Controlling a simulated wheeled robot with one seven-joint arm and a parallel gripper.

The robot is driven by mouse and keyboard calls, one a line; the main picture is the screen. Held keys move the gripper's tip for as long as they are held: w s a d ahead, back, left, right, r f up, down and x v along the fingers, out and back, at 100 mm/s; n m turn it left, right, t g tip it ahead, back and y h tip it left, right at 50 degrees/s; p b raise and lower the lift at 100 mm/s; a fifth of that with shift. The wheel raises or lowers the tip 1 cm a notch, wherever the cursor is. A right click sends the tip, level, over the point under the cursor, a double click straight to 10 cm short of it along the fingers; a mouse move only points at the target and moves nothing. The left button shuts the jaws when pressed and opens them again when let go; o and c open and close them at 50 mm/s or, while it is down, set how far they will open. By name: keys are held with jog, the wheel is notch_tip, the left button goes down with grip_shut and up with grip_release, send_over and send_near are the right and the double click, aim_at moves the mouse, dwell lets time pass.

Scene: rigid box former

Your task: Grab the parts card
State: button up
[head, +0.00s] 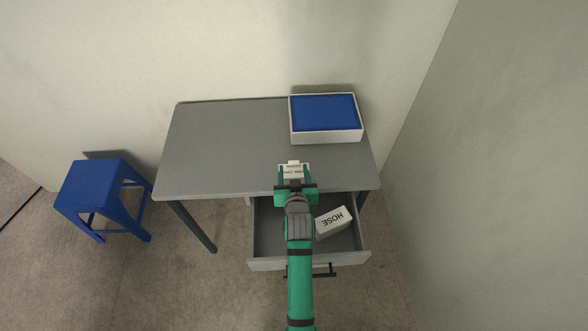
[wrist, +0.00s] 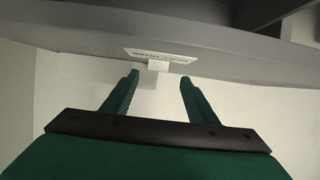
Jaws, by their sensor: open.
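The parts card (head: 292,168) is a small white card with dark print, too small to read for sure, near the front edge of the table. It also shows in the wrist view (wrist: 160,55), with a pale tab (wrist: 158,66) sticking out towards my gripper. My gripper (wrist: 160,79) is open, one green finger to each side of the tab's line. The tab lies just beyond or between the fingertips; I cannot tell which. In the head view my gripper (head: 294,177) reaches over the table's front edge and hides part of the card's near side.
The grey table (head: 225,150) is mostly clear. A white box with a blue top (head: 325,113) stands at the back right. Below, an open drawer (head: 280,264) holds a white box marked HOSE (head: 333,222). A blue stool (head: 92,182) stands at the left.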

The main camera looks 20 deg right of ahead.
aim_at(294, 162)
jog(key=shift+f+x, duration=0.2)
jog(key=shift+x, duration=2.45)
jog(key=shift+s+d, duration=0.15)
jog(key=shift+s, duration=0.05)
jog(key=c, duration=1.1)
